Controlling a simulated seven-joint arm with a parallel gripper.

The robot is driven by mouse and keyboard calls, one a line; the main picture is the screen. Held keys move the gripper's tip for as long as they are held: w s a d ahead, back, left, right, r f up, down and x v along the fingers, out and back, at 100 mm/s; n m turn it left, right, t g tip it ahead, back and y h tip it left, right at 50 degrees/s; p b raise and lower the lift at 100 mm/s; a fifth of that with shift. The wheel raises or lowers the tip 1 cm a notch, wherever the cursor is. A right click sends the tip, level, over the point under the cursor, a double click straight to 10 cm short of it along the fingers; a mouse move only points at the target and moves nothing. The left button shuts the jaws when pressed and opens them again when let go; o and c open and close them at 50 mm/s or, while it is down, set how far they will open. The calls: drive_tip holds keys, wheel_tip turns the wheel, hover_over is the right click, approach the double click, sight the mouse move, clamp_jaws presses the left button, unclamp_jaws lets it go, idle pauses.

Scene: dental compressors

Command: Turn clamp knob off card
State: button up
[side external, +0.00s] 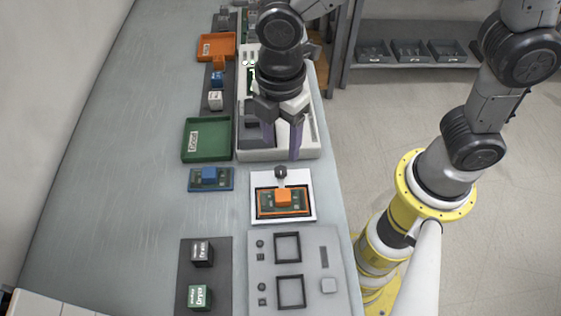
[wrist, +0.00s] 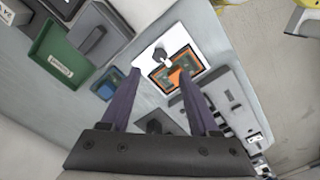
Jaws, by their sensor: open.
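The clamp knob (side external: 281,172) is a small dark knob with a light arm at the back edge of a white fixture plate (side external: 261,182). The card (side external: 270,205) lies on that plate, green with an orange border and an orange block (side external: 284,197) on it. In the wrist view the knob (wrist: 160,54) stands beside the card (wrist: 178,72), and its white arm reaches to the card's edge. My gripper (side external: 281,152) is open and empty, pointing down above and behind the knob. In the wrist view its two dark purple fingers (wrist: 160,88) are spread wide, apart from the knob.
A green tray (side external: 185,154) and a blue card with a blue block (side external: 209,174) lie left of the fixture. A grey panel with square frames (side external: 329,240) lies in front. A dark mat with two cubes (side external: 191,272) sits front left. A white machine housing (side external: 245,155) stands behind.

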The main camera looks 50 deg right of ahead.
sight(280, 169)
wheel_tip(280, 169, down, 8)
idle(0.4)
clamp_jaws()
